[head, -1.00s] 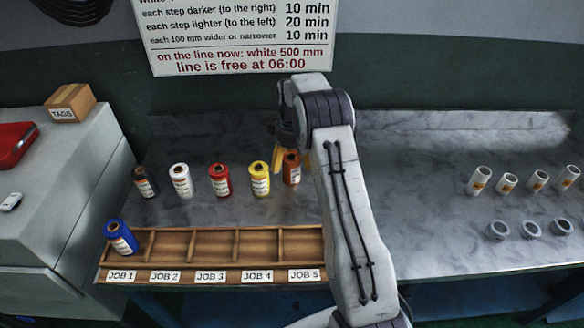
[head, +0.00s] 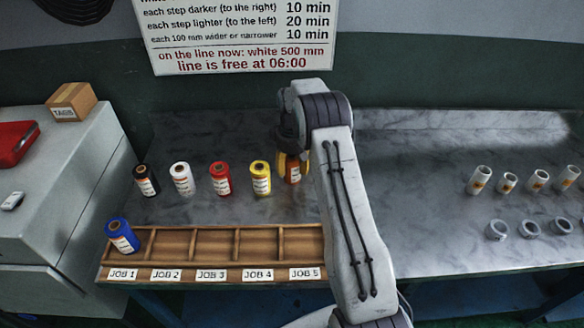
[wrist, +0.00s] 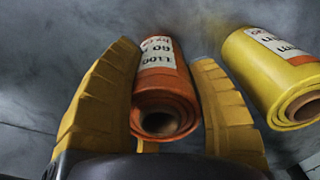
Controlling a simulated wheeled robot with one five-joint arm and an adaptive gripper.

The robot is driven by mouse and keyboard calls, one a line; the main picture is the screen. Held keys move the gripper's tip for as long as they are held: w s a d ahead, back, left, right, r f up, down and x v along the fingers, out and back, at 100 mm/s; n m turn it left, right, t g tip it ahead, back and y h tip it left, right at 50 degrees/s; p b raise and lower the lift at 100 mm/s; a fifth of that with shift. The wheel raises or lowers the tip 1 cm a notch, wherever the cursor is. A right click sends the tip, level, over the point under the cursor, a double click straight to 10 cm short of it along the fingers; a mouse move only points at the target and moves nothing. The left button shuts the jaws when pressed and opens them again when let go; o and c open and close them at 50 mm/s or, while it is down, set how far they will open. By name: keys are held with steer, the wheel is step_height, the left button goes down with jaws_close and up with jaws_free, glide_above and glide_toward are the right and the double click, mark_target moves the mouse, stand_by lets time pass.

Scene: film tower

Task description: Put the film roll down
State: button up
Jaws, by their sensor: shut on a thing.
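The orange-brown film roll (head: 293,172) is upright at the right end of the row of rolls on the grey marbled bench (head: 430,215). My gripper (head: 292,160) is shut on it from above, with a yellow finger on each side. The wrist view shows the orange roll (wrist: 160,92) with its white label and hollow core between my gripper's fingers (wrist: 164,62). Whether its base touches the bench cannot be told. The yellow roll (head: 260,178) stands just left of it and beside the right finger in the wrist view (wrist: 278,80).
Red (head: 220,179), white (head: 182,179) and black (head: 146,180) rolls stand further left. A wooden rack (head: 215,230) labelled JOB 1 to JOB 5 lies in front, with a blue roll (head: 121,237) at JOB 1. White tubes (head: 480,181) and grey rings (head: 496,230) stand right.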

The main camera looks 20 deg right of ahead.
steer(key=c, duration=0.6)
steer(key=shift+o, duration=0.2)
steer(key=shift+r, duration=0.15)
